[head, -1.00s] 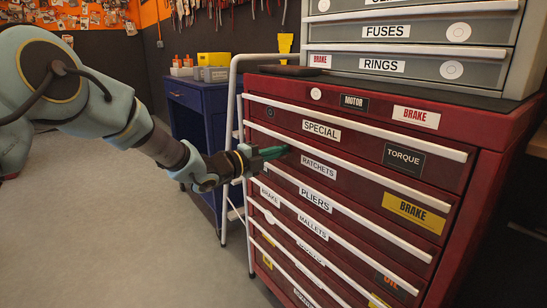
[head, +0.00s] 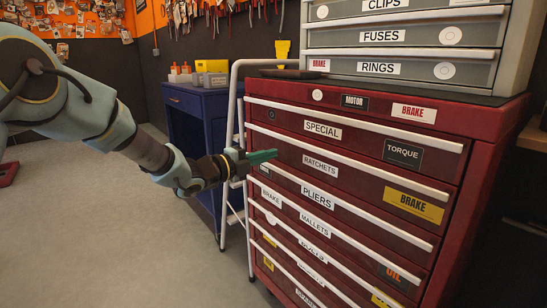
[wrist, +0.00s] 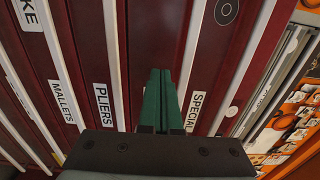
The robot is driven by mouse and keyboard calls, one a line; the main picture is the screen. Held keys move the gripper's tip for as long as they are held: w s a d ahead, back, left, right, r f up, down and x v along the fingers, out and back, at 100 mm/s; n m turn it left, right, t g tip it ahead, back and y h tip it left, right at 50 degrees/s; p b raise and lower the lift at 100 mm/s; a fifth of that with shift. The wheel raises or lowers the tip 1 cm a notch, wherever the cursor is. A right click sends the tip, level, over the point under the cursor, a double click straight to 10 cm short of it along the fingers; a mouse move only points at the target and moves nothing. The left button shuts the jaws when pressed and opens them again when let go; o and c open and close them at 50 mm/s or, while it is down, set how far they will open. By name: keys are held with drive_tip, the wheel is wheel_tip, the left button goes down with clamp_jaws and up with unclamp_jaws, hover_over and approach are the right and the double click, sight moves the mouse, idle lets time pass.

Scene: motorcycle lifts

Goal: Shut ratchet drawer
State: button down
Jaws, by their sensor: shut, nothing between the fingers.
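The ratchet drawer (head: 345,176), labelled RATCHETS, is the second drawer down in the red cabinet. Its white handle (head: 360,163) runs along its top edge. The drawer looks about level with its neighbours; a small gap cannot be ruled out. My gripper (head: 276,154) has green fingers, closed together and empty. It points at the left part of the drawer front, left of the label. In the wrist view the fingers (wrist: 163,95) stand before the red front (wrist: 150,40), between two white handles, and hide the RATCHETS label. I cannot tell whether the tips touch the front.
Other drawers, SPECIAL (head: 323,130) above and PLIERS (head: 318,196) below, look closed. A grey drawer unit (head: 400,52) stands on the cabinet. A white tubular frame (head: 233,110) stands at the cabinet's left side, close to my wrist.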

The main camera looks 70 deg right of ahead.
drive_tip(key=v, duration=0.9)
drive_tip(key=shift+f, duration=0.1)
